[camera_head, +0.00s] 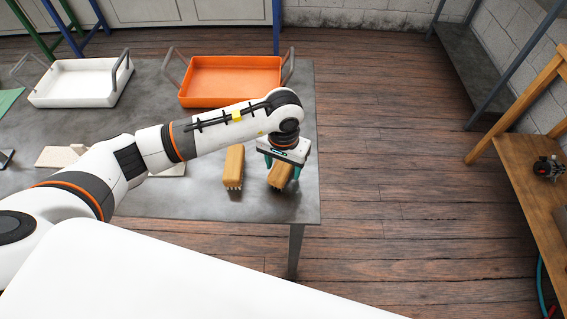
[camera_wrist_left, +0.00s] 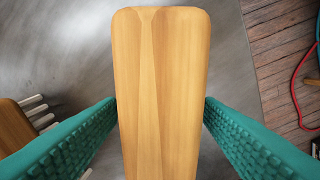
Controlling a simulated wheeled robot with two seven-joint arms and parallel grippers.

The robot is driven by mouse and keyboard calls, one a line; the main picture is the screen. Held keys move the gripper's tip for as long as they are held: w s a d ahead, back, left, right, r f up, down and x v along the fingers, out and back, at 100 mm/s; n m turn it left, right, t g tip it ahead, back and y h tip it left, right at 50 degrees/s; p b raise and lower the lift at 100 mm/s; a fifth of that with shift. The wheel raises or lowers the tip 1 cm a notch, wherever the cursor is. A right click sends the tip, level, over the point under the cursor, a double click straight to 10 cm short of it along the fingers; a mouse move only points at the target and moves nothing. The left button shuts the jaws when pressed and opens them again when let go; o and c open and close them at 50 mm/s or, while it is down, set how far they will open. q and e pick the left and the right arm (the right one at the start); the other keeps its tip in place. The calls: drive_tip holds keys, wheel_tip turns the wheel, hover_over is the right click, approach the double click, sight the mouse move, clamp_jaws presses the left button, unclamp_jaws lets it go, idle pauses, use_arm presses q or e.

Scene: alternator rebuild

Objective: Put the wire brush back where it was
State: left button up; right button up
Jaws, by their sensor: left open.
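A wooden-backed brush (camera_head: 280,177) is at the table's right end, below my left gripper (camera_head: 281,170), partly hidden by it. In the left wrist view the brush's wooden back (camera_wrist_left: 160,60) lies between the two teal fingers, one on each long side. The fingers are open and very close to its sides; I cannot tell whether they touch. A second, similar brush (camera_head: 233,167) with pale bristles lies just left of it, and its edge shows in the left wrist view (camera_wrist_left: 14,125). I cannot tell which is the task's wire brush. My right gripper is out of view.
An orange tray (camera_head: 232,102) and a white tray (camera_head: 72,103), both with raised handles, stand at the back of the grey table (camera_head: 150,95). Pale flat pieces (camera_head: 60,157) lie behind my arm. A wooden bench (camera_head: 525,185) stands at right, across open floor.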

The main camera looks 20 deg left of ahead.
use_arm(q)
wheel_tip(320, 180, up, 11)
drive_tip(key=b, duration=0.3)
drive_tip(key=shift+r, duration=0.55)
